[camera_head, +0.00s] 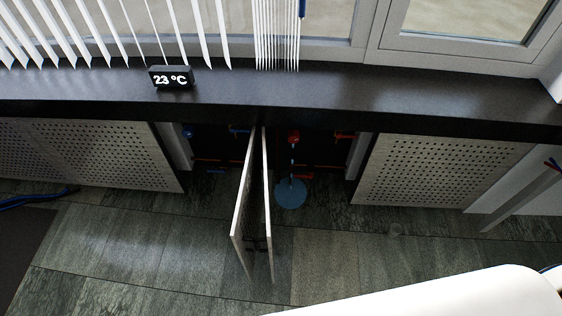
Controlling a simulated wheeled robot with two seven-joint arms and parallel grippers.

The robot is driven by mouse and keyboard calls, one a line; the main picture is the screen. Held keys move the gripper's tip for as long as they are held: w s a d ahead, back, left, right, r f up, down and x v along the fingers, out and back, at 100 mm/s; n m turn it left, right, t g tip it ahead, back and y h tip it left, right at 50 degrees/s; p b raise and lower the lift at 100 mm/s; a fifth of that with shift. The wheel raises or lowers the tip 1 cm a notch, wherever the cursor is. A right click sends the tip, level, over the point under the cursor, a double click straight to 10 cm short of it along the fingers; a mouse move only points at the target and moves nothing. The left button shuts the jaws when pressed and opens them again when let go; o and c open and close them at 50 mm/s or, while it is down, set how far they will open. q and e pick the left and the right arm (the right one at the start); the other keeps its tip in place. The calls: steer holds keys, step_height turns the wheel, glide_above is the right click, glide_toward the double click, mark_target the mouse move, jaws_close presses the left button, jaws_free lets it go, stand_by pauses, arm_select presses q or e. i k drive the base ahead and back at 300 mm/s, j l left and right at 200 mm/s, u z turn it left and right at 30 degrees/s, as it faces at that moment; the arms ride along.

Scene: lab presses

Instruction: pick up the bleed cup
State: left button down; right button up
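Neither of my grippers is in view.
Two open door panels (242,205) stick out from the bay into the room, left of the blue patch. Perforated panels (440,170) flank the bay. A dark window sill (340,95) overhangs it and carries a thermometer display (171,78) reading 23 °C.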

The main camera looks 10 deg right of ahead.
mark_target(395, 230)
steer(key=z, duration=1.75)
steer(key=i+l+u, duration=0.1)
steer(key=i+l, duration=0.05)
steer(key=i, duration=0.05)
